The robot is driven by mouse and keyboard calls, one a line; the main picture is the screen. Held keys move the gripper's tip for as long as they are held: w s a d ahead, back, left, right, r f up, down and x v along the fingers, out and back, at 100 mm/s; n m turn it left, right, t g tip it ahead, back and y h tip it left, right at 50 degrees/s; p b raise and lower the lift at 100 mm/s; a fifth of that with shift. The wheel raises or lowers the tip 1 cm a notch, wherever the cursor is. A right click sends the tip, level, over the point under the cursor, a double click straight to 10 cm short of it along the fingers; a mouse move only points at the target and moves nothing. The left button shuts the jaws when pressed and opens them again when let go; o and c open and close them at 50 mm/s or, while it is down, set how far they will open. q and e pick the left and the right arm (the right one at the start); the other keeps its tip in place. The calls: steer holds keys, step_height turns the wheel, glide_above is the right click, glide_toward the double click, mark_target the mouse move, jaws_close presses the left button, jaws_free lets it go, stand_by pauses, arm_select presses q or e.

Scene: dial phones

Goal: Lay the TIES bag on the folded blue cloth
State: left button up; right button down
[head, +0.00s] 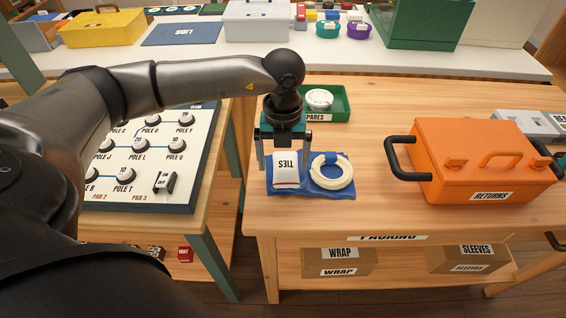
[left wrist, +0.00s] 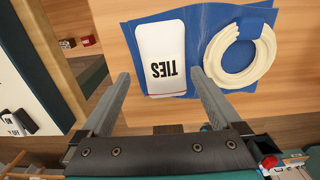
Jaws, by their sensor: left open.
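The white TIES bag (head: 287,169) lies on the left part of the blue cloth (head: 328,183). It also shows in the left wrist view (left wrist: 164,60), flat on the cloth (left wrist: 197,20). A cream ring-shaped coil (head: 332,172) with a blue band lies on the cloth to the bag's right; it shows in the left wrist view too (left wrist: 241,66). My left gripper (head: 285,164) is open over the bag. In the left wrist view its fingers (left wrist: 160,84) are apart, with nothing held between them. My right gripper is not in view.
An orange RETURNS box (head: 480,160) with black handles stands right of the cloth. A green tray (head: 338,106) with a white round part sits behind the gripper. A dial panel (head: 145,150) is to the left. The table between cloth and orange box is clear.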

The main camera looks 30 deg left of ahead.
mark_target(282, 168)
arm_select(q)
step_height(282, 168, up, 11)
steer(key=p, duration=0.2)
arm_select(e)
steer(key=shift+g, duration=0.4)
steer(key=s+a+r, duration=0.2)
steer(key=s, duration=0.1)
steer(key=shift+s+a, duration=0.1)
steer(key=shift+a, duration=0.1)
arm_select(q)
steer(key=shift+f, duration=0.15)
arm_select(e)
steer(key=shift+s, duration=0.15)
arm_select(q)
steer(key=shift+s, duration=0.1)
